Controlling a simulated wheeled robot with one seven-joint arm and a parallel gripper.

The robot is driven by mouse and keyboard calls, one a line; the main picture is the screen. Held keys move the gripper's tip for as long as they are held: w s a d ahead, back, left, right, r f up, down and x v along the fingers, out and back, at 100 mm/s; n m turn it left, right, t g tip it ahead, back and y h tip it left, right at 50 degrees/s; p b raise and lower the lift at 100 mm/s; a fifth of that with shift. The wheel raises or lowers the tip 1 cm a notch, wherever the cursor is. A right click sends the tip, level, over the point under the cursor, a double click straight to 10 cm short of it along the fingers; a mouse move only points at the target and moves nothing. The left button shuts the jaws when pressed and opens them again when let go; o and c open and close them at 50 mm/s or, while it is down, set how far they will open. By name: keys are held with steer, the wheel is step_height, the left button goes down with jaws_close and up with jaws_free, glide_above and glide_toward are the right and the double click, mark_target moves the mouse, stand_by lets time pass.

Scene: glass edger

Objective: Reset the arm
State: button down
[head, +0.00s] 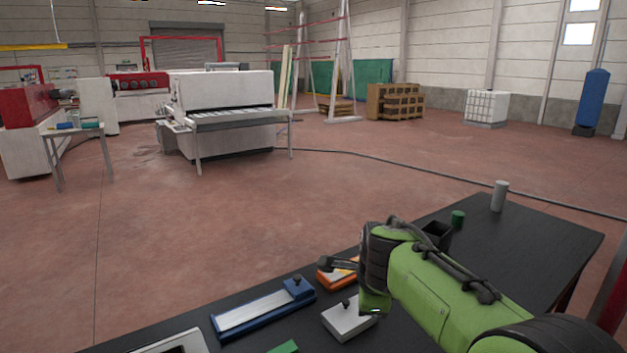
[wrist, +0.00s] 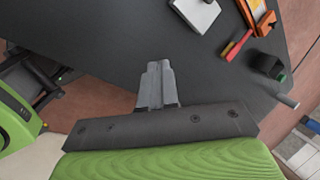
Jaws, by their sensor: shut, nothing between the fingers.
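My gripper (wrist: 157,72) shows in the wrist view with its two grey fingers together and nothing between them. It is over the bare black table (wrist: 110,60), apart from the objects there. In the head view my green arm reaches in from the lower right over the table (head: 540,240). Its bend hides part of the tabletop, and the fingers cannot be made out clearly there.
On the table are a blue device (head: 265,307), a grey block with a knob (head: 348,322), an orange device (head: 333,279), a black holder (head: 437,235), a green cylinder (head: 457,218) and a grey cylinder (head: 499,196). The wrist view shows a red-and-yellow brush (wrist: 236,46).

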steer(key=s+d+r+n+h, duration=0.1)
steer(key=s+d+r+n, duration=0.1)
steer(key=s+n, duration=0.5)
steer(key=s+d+r+n, duration=0.2)
steer(key=s+n, duration=0.2)
steer(key=s, duration=0.6)
steer(key=s+f+n, duration=0.2)
steer(key=s+n, duration=0.2)
steer(key=s, duration=0.2)
steer(key=s+f+n+t+y, duration=0.1)
steer(key=s+f+n, duration=0.1)
steer(key=s+n, duration=0.2)
steer(key=s, duration=0.2)
steer(key=shift+s+d+f+b, duration=0.35)
steer(key=shift+s+f, duration=0.05)
